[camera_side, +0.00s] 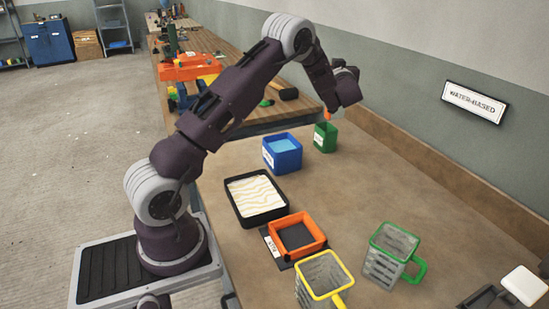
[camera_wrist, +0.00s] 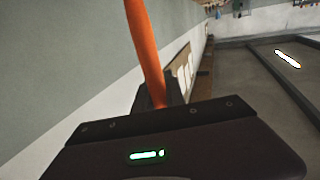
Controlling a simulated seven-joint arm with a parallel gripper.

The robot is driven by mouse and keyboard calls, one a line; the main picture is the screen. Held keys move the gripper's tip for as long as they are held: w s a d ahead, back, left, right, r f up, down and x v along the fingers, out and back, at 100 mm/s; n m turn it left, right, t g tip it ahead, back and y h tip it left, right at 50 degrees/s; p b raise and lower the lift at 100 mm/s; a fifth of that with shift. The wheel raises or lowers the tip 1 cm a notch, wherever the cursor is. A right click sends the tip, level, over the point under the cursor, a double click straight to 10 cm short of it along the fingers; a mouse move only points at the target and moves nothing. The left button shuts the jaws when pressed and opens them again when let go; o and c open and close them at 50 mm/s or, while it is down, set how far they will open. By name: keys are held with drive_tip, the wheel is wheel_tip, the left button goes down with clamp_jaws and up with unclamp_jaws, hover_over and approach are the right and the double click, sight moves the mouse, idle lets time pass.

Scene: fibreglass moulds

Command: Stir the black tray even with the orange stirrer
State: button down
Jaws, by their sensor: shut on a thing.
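The black tray (camera_side: 237,209) lies on the bench in the side view. Its cream contents (camera_side: 256,194) show wavy, uneven streaks. My gripper (camera_wrist: 163,104) is shut on the orange stirrer (camera_wrist: 146,48), which slants up through the wrist view. In the side view my gripper is at the back of the bench, mostly hidden by my wrist. A short orange piece of the stirrer (camera_side: 327,115) shows there, just at the rim of the green cup (camera_side: 325,140). I cannot tell whether its end is inside the cup. My gripper is well apart from the black tray.
A blue container with light blue contents (camera_side: 282,153) stands between the green cup and the black tray. An orange square frame (camera_side: 300,236), a yellow basket (camera_side: 322,281) and a green basket (camera_side: 389,254) stand nearer the front. The wall rises along the right.

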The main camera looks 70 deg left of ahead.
idle(0.6)
wheel_tip(320, 180, up, 5)
drive_tip(key=s+d+f+n+g+y, duration=0.25)
drive_tip(key=s+d+f+g, duration=0.2)
drive_tip(key=s+d, duration=0.5)
drive_tip(key=s+d+r+n+g, duration=0.2)
drive_tip(key=s+d+g, duration=0.1)
drive_tip(key=s, duration=0.4)
drive_tip(key=s+d+r+n+g, duration=0.1)
drive_tip(key=s+d+g, duration=0.15)
drive_tip(key=s, duration=0.55)
drive_tip(key=s+d+r+n+g, duration=0.2)
drive_tip(key=s+d+g, duration=0.15)
drive_tip(key=s, duration=0.35)
wheel_tip(320, 180, down, 16)
drive_tip(key=a, duration=0.1)
drive_tip(key=shift+g+h, duration=0.35)
drive_tip(key=shift+r, duration=0.1)
